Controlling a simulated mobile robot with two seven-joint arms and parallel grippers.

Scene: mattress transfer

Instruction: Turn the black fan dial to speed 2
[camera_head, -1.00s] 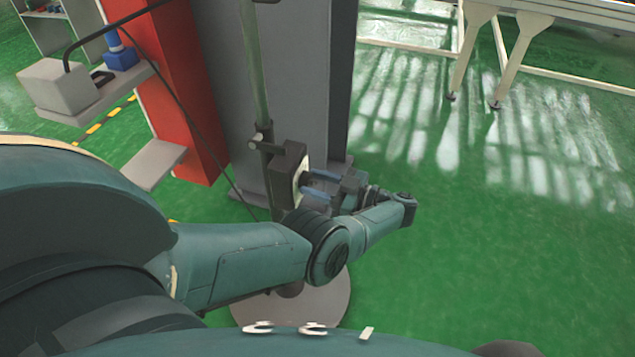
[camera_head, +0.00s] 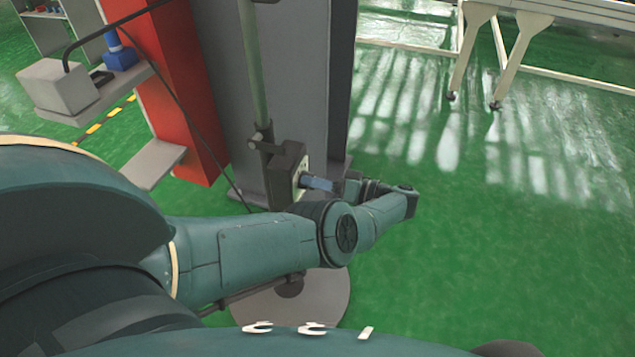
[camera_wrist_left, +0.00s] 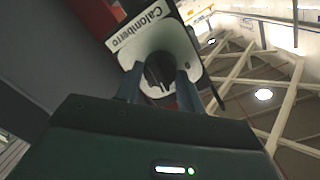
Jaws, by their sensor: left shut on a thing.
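The fan's dark control box (camera_head: 286,172) is on the fan's upright pole, with a pale front plate facing right. The black dial (camera_wrist_left: 157,72) sits in the middle of that plate, between my two blue fingers. My left gripper (camera_head: 306,181) reaches the plate from the right and is shut on the dial; it also shows in the left wrist view (camera_wrist_left: 160,84), turned relative to the plate. The number marks cannot be read. My right gripper is not in view.
The fan's pole (camera_head: 254,75) rises beside a grey column (camera_head: 305,90), and its round base (camera_head: 320,305) rests on the green floor. A red post (camera_head: 180,95) with a shelf (camera_head: 95,100) stands left.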

